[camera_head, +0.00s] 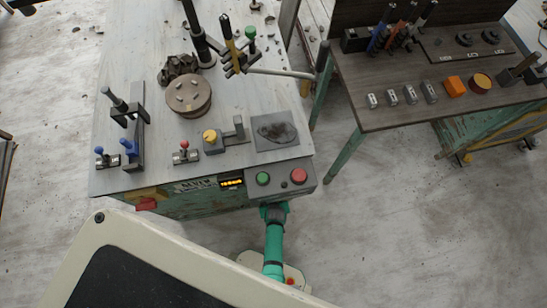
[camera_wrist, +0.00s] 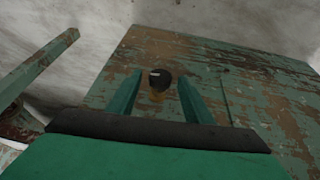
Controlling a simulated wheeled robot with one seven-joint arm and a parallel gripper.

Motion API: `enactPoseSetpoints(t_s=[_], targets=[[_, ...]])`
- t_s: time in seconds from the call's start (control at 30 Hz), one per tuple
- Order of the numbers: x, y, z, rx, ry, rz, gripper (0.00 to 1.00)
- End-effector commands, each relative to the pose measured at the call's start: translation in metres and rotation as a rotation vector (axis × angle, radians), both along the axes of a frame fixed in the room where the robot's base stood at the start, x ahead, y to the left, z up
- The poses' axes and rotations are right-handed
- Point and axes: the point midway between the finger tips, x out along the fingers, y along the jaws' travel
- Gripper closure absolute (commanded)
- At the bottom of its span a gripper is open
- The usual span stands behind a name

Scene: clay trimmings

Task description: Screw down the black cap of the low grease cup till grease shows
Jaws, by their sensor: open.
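The black cap (camera_wrist: 160,76) of the low grease cup shows in the wrist view, with a small amber part (camera_wrist: 157,96) of the cup beside it. The cup is against a worn green panel with brown patches. My gripper (camera_wrist: 160,74) is open. In the picture one finger is left of the cap and one right, with a gap on both sides. I cannot tell how deep the cap is between them. In the head view my green arm reaches the bench's front edge, and the grease cup is hidden there.
The worn panel (camera_wrist: 235,95) fills most of the wrist view, with a green bar (camera_wrist: 40,65) at left. In the head view, a green button (camera_head: 263,179) and a red button (camera_head: 299,175) are on the bench front above my arm. A second table (camera_head: 390,118) stands right.

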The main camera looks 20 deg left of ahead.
Motion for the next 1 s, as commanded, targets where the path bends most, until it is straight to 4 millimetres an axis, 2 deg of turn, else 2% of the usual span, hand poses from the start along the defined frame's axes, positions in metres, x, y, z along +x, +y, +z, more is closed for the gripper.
enactPoseSetpoints(t_s=[0.23, 0.27, 0.4, 0.43, 0.7, 1.0], targets=[[0.0001, 0.0, -0.0006, 0.0, 0.0, 0.0, 0.54], [0.0, 0.0, -0.0005, 0.0, 0.0, 0.0, 0.56], [0.0, 0.0, -0.0005, 0.0, 0.0, 0.0, 0.9], [0.0, 0.0, -0.0004, 0.0, 0.0, 0.0, 0.95], [0.0002, -0.0015, -0.0011, 0.02, 0.018, -0.002, 0.95], [0.0025, -0.0049, -0.0014, 0.132, 0.093, -0.006, 0.95]])
